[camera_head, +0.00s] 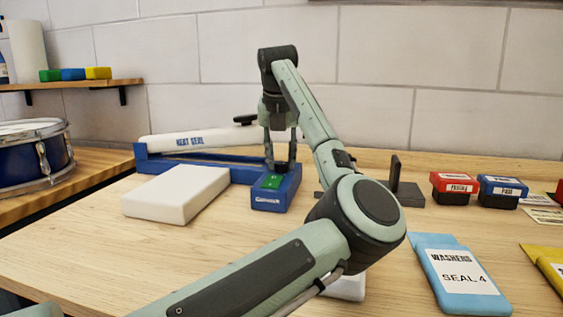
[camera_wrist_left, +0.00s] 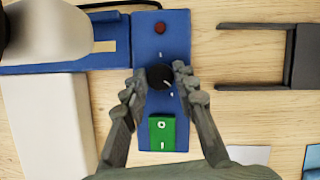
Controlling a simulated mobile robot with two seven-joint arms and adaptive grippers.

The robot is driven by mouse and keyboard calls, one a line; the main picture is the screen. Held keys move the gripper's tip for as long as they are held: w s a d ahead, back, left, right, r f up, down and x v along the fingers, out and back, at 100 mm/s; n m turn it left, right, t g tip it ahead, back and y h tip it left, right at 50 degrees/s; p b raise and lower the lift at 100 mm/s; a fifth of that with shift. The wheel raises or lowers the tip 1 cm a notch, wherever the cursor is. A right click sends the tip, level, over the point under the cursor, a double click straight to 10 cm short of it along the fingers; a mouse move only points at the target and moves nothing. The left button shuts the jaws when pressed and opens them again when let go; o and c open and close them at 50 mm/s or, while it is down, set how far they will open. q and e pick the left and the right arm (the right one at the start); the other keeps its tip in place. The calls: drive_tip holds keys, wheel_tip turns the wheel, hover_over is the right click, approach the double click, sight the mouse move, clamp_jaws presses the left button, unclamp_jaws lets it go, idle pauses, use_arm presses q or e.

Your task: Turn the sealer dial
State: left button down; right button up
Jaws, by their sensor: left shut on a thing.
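The heat sealer (camera_head: 190,160) stands at the back of the bench, with a white arm marked HEAT SEAL and a blue base. Its blue control box (camera_head: 273,199) has a green switch (camera_head: 270,182) at the near end. In the left wrist view the black round dial (camera_wrist_left: 159,77) sits mid-box, its white mark pointing to the lower right. The switch (camera_wrist_left: 162,132) is below it and a red lamp (camera_wrist_left: 160,28) above. My left gripper (camera_head: 281,163) reaches down from above, its fingers (camera_wrist_left: 160,84) shut on the dial from both sides. My right gripper is not in view.
A white block (camera_head: 177,194) lies left of the control box. A dark bracket (camera_head: 410,194) stands to its right. Red (camera_head: 454,187) and blue (camera_head: 501,191) bins, a blue WASHERS pouch (camera_head: 458,275) and a yellow pouch (camera_head: 545,258) are farther right. A drum (camera_head: 32,160) stands far left.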

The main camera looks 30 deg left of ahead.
use_arm(q)
drive_tip(key=shift+a+m+t+h+b, duration=0.15)
drive_tip(key=shift+m+h+b, duration=0.25)
drive_tip(key=shift+m, duration=0.9)
drive_tip(key=shift+m+t+h+b, duration=0.2)
drive_tip(key=shift+m+h, duration=0.3)
drive_tip(key=shift+m, duration=0.8)
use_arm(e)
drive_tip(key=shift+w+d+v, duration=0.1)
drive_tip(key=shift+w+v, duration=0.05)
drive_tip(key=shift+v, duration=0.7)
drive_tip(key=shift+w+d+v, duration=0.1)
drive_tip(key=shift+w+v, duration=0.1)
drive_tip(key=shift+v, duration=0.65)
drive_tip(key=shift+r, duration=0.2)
use_arm(q)
drive_tip(key=c, duration=1.2)
unclamp_jaws()
drive_tip(key=shift+r, duration=0.1)
drive_tip(key=v, duration=1.2)
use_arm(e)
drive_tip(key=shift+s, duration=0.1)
